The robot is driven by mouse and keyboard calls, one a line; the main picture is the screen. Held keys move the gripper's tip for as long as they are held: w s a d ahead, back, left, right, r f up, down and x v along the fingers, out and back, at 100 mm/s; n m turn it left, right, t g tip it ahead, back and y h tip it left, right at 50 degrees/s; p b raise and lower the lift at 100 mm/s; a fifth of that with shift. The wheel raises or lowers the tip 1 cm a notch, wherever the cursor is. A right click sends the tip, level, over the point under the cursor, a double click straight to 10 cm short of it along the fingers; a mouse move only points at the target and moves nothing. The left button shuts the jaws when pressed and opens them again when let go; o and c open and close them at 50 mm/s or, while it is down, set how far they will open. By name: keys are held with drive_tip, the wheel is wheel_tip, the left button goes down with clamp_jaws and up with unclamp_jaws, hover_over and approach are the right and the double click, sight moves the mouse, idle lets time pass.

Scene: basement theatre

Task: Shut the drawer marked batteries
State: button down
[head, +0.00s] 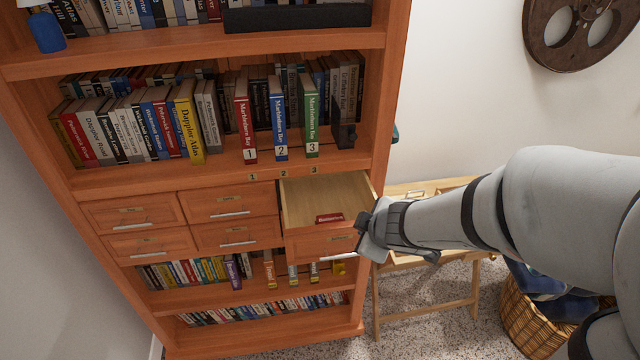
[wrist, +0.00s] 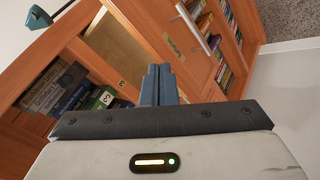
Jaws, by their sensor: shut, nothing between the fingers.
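The top right drawer (head: 325,198) of the wooden cabinet stands pulled open, its pale inside showing. A small red item (head: 329,217) with light lettering lies in it. The drawer front (head: 300,245) bears a small label and a metal handle (head: 323,257); the label (wrist: 172,42) also shows in the wrist view, too small to read surely. My gripper (head: 364,232) is at the right end of that drawer front. In the wrist view its two fingers (wrist: 160,82) are together, empty, pointing at the drawer. I cannot tell whether they touch it.
Several other drawers (head: 232,204) to the left are closed. Books (head: 190,125) fill the shelves above and below. A wooden folding table (head: 425,258) stands right of the cabinet, under my arm, with a wicker basket (head: 530,320) beyond it. Speckled carpet (head: 430,330) is open in front.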

drive_tip(key=s+a+f+n+g+y, duration=0.3)
drive_tip(key=s+a+n+g, duration=0.15)
drive_tip(key=a, duration=0.35)
drive_tip(key=t+b, duration=0.1)
drive_tip(key=b, duration=0.3)
approach(298, 253)
drive_tip(key=shift+n, duration=0.25)
drive_tip(key=f, duration=0.1)
drive_tip(key=a+f, duration=0.2)
drive_tip(key=f, duration=0.1)
drive_tip(key=shift+w, duration=0.25)
drive_tip(key=shift+w+a, duration=0.2)
drive_tip(key=shift+w, duration=0.4)
